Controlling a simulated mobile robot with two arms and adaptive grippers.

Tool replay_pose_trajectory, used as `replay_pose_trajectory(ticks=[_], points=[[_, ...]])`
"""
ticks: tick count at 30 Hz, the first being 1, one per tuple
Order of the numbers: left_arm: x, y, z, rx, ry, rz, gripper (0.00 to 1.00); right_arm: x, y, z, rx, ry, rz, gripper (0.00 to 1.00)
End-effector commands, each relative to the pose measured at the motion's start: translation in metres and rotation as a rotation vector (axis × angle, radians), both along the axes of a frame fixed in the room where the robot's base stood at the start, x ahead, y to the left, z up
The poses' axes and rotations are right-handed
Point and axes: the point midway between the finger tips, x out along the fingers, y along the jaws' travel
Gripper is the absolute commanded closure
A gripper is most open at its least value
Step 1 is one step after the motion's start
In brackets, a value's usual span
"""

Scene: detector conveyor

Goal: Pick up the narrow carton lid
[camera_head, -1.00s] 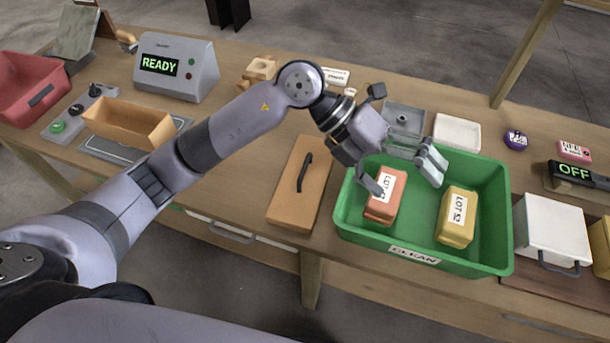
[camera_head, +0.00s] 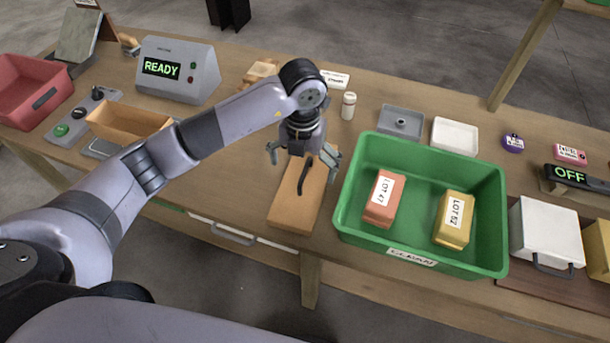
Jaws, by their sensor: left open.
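The narrow carton lid (camera_head: 290,211) is a flat tan board with a black bar handle (camera_head: 304,177) on top. It lies on the table just left of the green bin. My left gripper (camera_head: 303,165) is open and empty, with its fingers spread above the far end of the lid, one on each side. The gripper hides the lid's far end. An open tan carton (camera_head: 130,123) stands at the left on a grey tray. My right gripper is not in view.
The green bin (camera_head: 420,259) holds an orange block (camera_head: 380,205) and a yellow block (camera_head: 453,222). A small white bottle (camera_head: 348,106) stands behind the gripper. The grey READY console (camera_head: 190,80) is at the back left. Table left of the lid is clear.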

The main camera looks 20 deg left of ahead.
Motion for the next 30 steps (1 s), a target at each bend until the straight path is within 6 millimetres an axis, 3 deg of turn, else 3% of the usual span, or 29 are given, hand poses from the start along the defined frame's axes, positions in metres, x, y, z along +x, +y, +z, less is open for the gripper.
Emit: replay_pose_trajectory(ticks=[4, 11, 19, 30], points=[[-0.001, 0.0, -0.022, -0.001, 0.003, -0.001, 0.0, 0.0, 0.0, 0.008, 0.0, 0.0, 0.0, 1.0], [0.0, 0.0, -0.037, -0.001, 0.004, 0.0, 0.0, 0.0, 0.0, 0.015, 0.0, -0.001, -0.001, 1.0], [0.003, 0.003, -0.075, -0.002, 0.003, 0.0, 0.0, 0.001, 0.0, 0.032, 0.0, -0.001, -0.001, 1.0], [0.004, 0.003, -0.083, -0.002, -0.001, -0.002, 0.03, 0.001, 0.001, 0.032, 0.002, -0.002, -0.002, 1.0]])
